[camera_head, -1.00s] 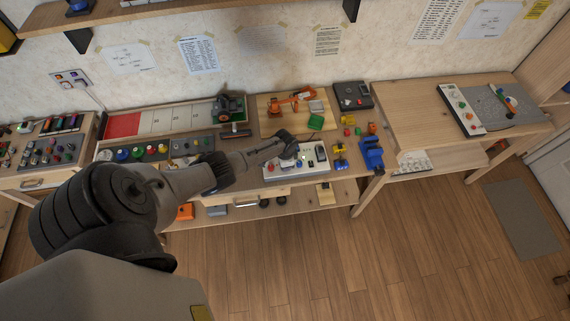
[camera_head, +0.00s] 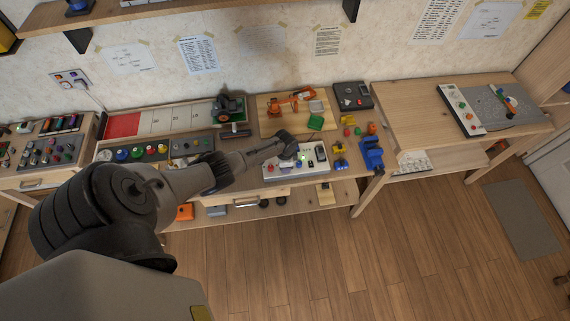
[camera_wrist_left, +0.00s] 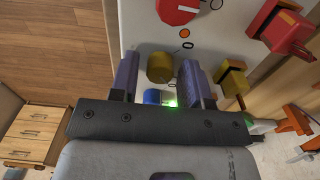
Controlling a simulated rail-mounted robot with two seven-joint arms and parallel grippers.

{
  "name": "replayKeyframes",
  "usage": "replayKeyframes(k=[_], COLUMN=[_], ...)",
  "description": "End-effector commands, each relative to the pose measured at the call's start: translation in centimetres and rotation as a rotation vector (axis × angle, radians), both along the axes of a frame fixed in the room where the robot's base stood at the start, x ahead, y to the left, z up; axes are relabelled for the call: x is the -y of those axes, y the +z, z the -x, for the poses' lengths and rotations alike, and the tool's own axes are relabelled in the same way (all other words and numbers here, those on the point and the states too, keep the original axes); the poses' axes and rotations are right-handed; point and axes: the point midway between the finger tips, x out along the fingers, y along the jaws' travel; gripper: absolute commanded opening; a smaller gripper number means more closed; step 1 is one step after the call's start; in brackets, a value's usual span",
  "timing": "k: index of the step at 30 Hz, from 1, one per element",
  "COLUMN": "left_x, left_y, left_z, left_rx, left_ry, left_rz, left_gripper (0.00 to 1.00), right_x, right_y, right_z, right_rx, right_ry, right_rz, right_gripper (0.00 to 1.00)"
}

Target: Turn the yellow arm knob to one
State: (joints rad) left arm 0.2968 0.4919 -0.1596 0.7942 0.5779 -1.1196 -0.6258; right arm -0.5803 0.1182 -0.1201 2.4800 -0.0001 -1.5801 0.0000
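The yellow knob (camera_wrist_left: 160,68) is a short mustard cylinder on a white control panel (camera_wrist_left: 215,38), seen in the left wrist view. My left gripper (camera_wrist_left: 159,63) is open, with one finger on each side of the knob and a visible gap to each. In the head view my left gripper (camera_head: 287,139) is over the white panel (camera_head: 283,172) on the bench, and the arm hides part of the panel. The knob's pointer and setting cannot be read. My right gripper is not in view.
A red knob (camera_wrist_left: 178,10) with a white line, a blue knob (camera_wrist_left: 152,97) and a lit green lamp (camera_wrist_left: 172,104) are close by on the panel. Yellow (camera_wrist_left: 234,80) and red (camera_wrist_left: 284,30) objects stand beside it. A blue vise (camera_head: 371,153) is on the bench's right end.

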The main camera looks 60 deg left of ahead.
Motion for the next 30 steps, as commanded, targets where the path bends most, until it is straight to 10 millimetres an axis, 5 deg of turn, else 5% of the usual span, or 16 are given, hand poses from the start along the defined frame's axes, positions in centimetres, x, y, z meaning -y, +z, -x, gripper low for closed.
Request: replayKeyframes(k=[14,30], left_x=[-0.1,0.0], left_y=[1.2,10.7], left_z=[-0.1,0.0], left_rx=[0.001,0.001], left_ry=[0.0,0.0], left_rz=[0.0,0.0], left_gripper=[0.53,0.53], right_x=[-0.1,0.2], right_y=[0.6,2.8], right_z=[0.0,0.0], right_rx=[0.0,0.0], right_ry=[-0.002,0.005], right_rz=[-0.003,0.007], right_gripper=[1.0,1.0])
